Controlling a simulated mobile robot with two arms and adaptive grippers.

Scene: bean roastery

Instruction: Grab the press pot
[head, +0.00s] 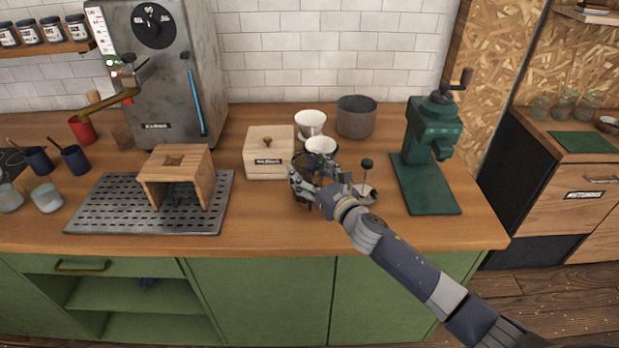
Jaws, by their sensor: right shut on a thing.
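A black knob on a thin rod (367,164) stands above a small light round body at the middle right of the counter, and it looks like the press pot (369,196). My right forearm and wrist cover part of it. My right gripper (318,178) is just left of it, shut on a dark object that the fingers mostly hide. I cannot make out the held object's shape. A white cup-like dripper (320,145) shows just behind the fingers. My left gripper is out of view.
A second white dripper (310,122) and a grey pot (356,118) stand behind. A wooden box (269,165) is close on the left, and a green grinder (432,140) is on the right. A wooden stand (178,165) sits on a drip tray (88,212). The front counter strip is clear.

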